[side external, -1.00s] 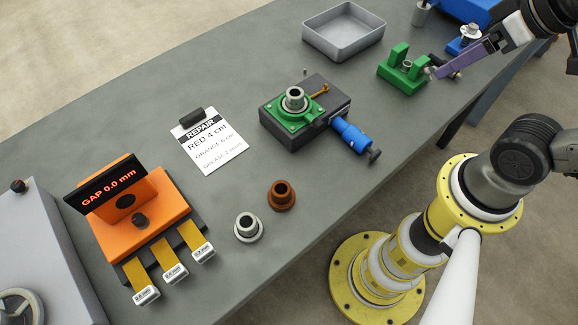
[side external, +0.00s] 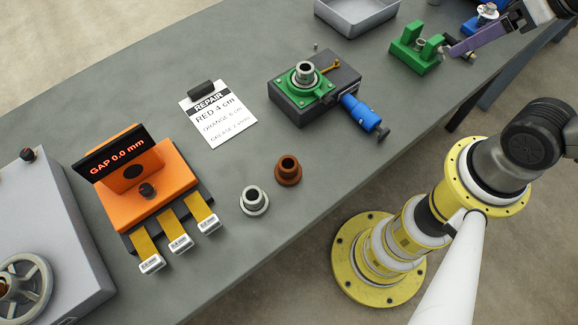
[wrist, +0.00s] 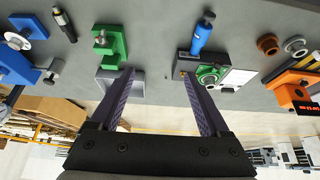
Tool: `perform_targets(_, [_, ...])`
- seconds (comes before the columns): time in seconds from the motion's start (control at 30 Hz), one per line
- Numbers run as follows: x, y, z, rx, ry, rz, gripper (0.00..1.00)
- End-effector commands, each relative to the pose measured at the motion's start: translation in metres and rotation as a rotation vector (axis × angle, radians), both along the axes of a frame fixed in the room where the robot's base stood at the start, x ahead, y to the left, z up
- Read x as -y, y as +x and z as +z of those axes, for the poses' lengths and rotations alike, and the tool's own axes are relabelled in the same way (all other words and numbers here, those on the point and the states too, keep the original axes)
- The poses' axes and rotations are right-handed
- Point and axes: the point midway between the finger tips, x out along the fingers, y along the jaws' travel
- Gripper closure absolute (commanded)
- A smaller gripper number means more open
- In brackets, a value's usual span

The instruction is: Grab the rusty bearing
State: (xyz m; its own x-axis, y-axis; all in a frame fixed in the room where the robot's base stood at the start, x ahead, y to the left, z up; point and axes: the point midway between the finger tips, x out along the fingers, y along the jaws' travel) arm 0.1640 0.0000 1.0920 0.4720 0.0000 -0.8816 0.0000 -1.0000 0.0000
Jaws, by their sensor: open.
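The rusty bearing (side external: 288,172) is a brown flanged ring standing on the grey bench. It sits beside a silver bearing (side external: 254,201), a small gap apart. Both also show at the upper right of the wrist view, the rusty one (wrist: 268,45) left of the silver one (wrist: 295,47). My gripper (wrist: 158,75) has two purple fingers, spread wide with nothing between them. In the side view its fingers (side external: 470,48) are at the upper right by the green bracket, far from the rusty bearing.
A green bracket (side external: 404,53) and a grey tray (side external: 360,20) are at the back. A black fixture (side external: 300,110) with a blue handle (side external: 357,108) stands mid-bench. A repair card (side external: 218,115) and an orange gauge (side external: 150,195) lie left. The bench around the bearings' right is clear.

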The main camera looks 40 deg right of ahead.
Motion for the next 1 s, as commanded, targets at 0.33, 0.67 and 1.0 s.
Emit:
perform_targets(0.33, [0.0,0.0,0.0,0.0,0.0,0.0,0.15])
perform_targets(0.67, [0.0,0.0,0.0,0.0,0.0,0.001,0.02])
perform_targets(1.0, [-0.002,0.015,0.025,0.008,-0.124,0.24,0.02])
